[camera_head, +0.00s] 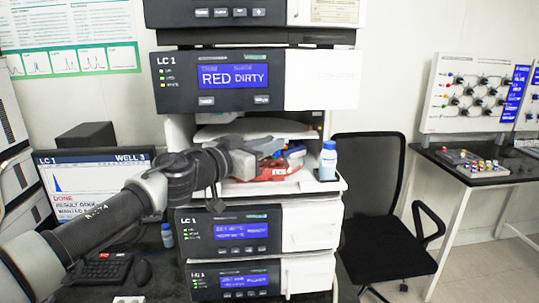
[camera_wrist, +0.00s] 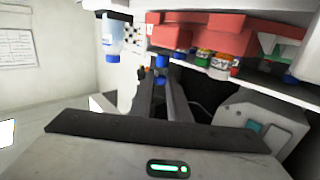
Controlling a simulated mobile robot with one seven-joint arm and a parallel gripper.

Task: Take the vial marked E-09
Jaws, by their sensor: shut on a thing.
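My gripper (camera_head: 278,150) reaches into the open bay of the LC stack, at the red rack (camera_head: 262,172). In the wrist view my gripper (camera_wrist: 161,84) has its fingers closed together on a small vial with a blue cap (camera_wrist: 161,62). The vial's body is mostly hidden by the fingers, and I cannot read any mark on it. The red rack also shows in the wrist view (camera_wrist: 255,28), with several vials with coloured caps (camera_wrist: 220,60) beside the held one. Their labels are too small to read, so I cannot tell which is E-09.
A white bottle with a blue cap (camera_head: 327,162) stands on the bay's right ledge, close to my gripper. An LC unit (camera_head: 240,77) reading "RED DIRTY" hangs low above the bay. A black chair (camera_head: 375,215) stands right of the stack. A monitor (camera_head: 95,190) is at left.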

